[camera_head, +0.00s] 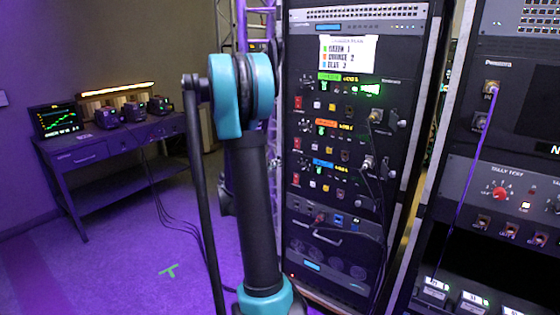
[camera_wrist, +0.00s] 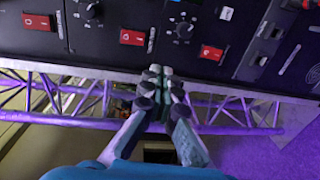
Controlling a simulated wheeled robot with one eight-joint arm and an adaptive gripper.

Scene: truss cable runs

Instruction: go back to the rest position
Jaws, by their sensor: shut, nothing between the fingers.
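My gripper (camera_wrist: 158,98) shows in the wrist view with its fingers together and nothing between them. It is in front of a dark panel (camera_wrist: 150,60) with red switches and black knobs along the top of that view. Whether the fingertips touch anything there is hard to tell. In the head view my teal and black arm stands upright in the middle and my gripper is not visible. The arm hides part of the left side of the tall equipment rack (camera_head: 345,195).
A second rack (camera_head: 468,160) stands close on the right, with a purple cable (camera_head: 470,180) hanging down it. A desk (camera_head: 90,150) with a green-lit monitor (camera_head: 58,119) stands at the left wall. Purple truss (camera_wrist: 60,119) runs below the panel. The floor (camera_head: 130,255) at left is mostly clear.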

